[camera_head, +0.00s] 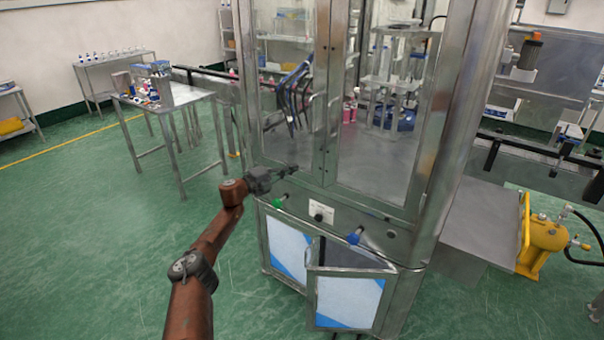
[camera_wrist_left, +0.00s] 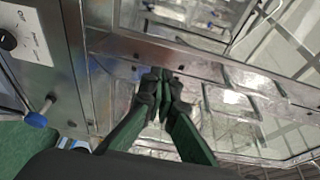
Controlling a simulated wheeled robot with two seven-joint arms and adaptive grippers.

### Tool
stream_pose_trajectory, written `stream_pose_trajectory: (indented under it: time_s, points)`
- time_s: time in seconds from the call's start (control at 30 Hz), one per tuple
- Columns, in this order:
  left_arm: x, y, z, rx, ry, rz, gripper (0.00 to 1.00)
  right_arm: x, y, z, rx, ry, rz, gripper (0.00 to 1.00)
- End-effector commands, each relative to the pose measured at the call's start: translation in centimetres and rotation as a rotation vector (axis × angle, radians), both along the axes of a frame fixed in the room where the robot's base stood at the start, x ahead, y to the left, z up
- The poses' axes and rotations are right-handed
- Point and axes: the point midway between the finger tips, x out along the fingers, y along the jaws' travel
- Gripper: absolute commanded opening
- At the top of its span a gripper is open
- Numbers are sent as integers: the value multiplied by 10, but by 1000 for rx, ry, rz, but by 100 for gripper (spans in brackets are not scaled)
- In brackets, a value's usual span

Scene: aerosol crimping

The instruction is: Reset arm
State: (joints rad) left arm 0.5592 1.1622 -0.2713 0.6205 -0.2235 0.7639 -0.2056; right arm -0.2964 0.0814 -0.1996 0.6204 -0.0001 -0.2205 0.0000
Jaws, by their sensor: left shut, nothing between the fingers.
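My left arm reaches in from the bottom of the head view. Its gripper (camera_head: 284,171) is shut and empty, in front of the crimping machine's metal frame (camera_head: 345,205), below the glass doors. In the left wrist view the fingers (camera_wrist_left: 163,92) are together with nothing between them, in front of metal and glass panels. Whether they touch the machine, I cannot tell. My right gripper is not in view.
The machine's front has a green knob (camera_head: 280,202), a blue knob (camera_head: 355,236) and a lower cabinet door (camera_head: 346,301) standing ajar. A metal table (camera_head: 175,97) with small items stands left. A yellow tank (camera_head: 545,240) stands right. The green floor at left is clear.

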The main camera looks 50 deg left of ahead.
Motion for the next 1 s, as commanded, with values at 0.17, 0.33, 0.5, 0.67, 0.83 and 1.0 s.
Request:
stream_pose_trajectory:
  time_s: [0.17, 0.33, 0.5, 0.67, 0.83, 1.0]
  points:
    - [-6, 11, 0, 0, -1, 1, 0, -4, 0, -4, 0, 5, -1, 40]
    - [-7, 12, 1, 0, -1, 1, 0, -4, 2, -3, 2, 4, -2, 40]
    - [-7, 12, -13, -15, 11, 8, 0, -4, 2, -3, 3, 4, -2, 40]
    - [-10, 10, -88, -96, 79, 57, 0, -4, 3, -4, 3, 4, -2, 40]
    - [-29, 2, -210, -225, 194, 150, 0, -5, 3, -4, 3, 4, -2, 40]
    - [-67, -13, -327, -347, 312, 252, 0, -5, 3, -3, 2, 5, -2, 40]
